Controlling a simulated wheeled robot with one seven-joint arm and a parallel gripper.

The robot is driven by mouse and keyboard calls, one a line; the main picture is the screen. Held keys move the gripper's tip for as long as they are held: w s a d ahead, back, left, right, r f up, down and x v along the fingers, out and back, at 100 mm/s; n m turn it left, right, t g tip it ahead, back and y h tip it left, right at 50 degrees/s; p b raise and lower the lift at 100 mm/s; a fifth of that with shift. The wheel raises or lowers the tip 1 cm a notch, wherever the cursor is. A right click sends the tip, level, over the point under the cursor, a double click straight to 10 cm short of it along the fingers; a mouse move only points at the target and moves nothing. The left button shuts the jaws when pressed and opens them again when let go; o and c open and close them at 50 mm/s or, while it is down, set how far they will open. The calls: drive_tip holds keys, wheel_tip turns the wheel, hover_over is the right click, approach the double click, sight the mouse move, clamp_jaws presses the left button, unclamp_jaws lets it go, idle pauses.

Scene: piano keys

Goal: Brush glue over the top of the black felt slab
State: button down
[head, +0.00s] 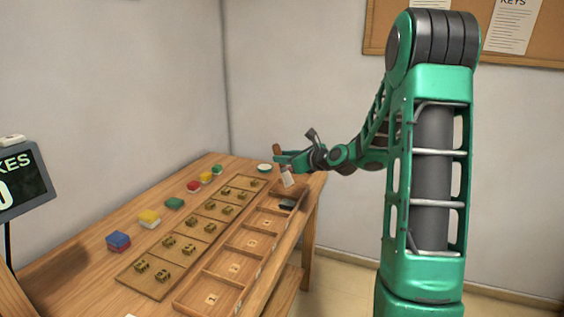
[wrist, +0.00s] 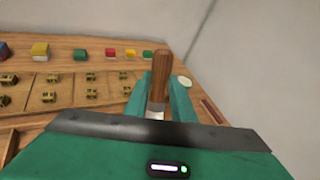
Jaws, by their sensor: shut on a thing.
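The black felt slab (head: 287,204) lies in a compartment near the far end of the wooden tray on the table. My gripper (head: 283,158) is shut on the brush, whose wooden handle (head: 277,149) points up and whose pale bristle end (head: 288,180) hangs down. The bristle end is above the far end of the tray, behind the slab in the head view; I cannot tell whether it touches anything. In the wrist view the brush handle (wrist: 161,72) stands between the green fingers, and the slab is hidden.
A small pale dish (head: 264,167) stands at the table's far end, beside my gripper. A board (head: 160,287) with brass pieces lies left of the compartment tray (head: 240,287). Coloured blocks, such as a red one (head: 193,187), line the left.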

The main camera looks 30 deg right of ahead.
idle(0.4)
drive_tip(key=s+d+r, duration=0.2)
drive_tip(key=d+r, duration=0.2)
drive_tip(key=shift+s+a+f, duration=0.1)
drive_tip(key=shift+f, duration=1.2)
drive_tip(key=shift+a+f, duration=0.1)
drive_tip(key=shift+f, duration=1.15)
